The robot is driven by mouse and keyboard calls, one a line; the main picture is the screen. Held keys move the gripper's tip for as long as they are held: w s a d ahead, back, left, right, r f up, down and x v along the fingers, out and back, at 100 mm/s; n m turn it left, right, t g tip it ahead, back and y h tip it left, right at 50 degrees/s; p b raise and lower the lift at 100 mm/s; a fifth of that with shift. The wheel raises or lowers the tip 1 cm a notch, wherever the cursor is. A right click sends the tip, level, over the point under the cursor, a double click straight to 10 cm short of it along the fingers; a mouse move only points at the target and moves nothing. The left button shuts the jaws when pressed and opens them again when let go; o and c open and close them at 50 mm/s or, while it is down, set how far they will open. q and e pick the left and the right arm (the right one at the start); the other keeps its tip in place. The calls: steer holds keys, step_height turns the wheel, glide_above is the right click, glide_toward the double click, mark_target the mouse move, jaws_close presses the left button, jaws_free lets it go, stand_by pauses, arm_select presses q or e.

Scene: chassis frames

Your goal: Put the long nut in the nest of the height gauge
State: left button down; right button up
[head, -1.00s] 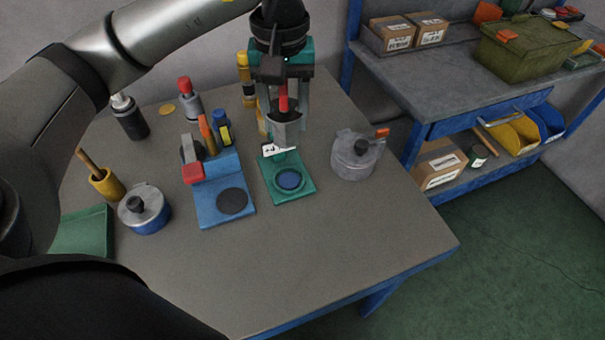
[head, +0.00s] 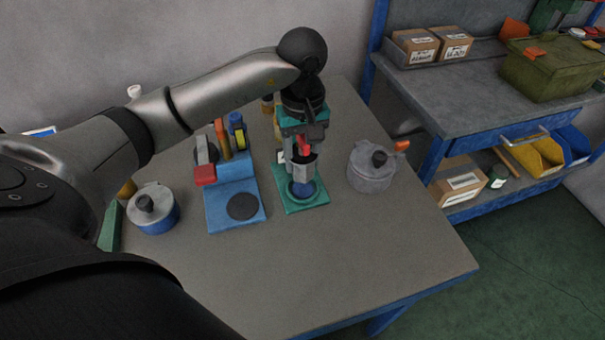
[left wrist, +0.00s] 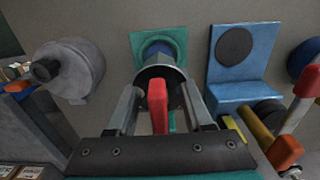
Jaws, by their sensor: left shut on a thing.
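The long nut (head: 302,170) is a grey, faceted piece between the fingers of my left gripper (head: 302,158), which is shut on it. A red upright piece shows between the fingers too. In the left wrist view the nut (left wrist: 160,72) lies between the fingertips (left wrist: 160,100), in front of the nest. The gauge I take as the height gauge is a green plate (head: 318,198) with a round blue nest (head: 303,190). The nut's lower end overlaps the nest in the head view; I cannot tell whether they touch. My right gripper is not in view.
Left of the green plate stands a blue fixture (head: 218,212) with a dark round pad and a red-tipped part. A grey lidded pot (head: 370,172) stands right, a blue-grey pot (head: 153,212) left. The table's front (head: 340,270) is clear. Shelves (head: 480,100) stand beyond the right edge.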

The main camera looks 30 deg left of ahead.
mark_target(303, 173)
arm_select(q)
steer(key=shift+f+b, duration=0.3)
steer(key=shift+f, duration=2.1)
steer(key=shift+c, duration=1.5)
jaws_free()
step_height(303, 173, up, 12)
steer(key=shift+r+p, duration=0.1)
steer(key=shift+p, duration=0.55)
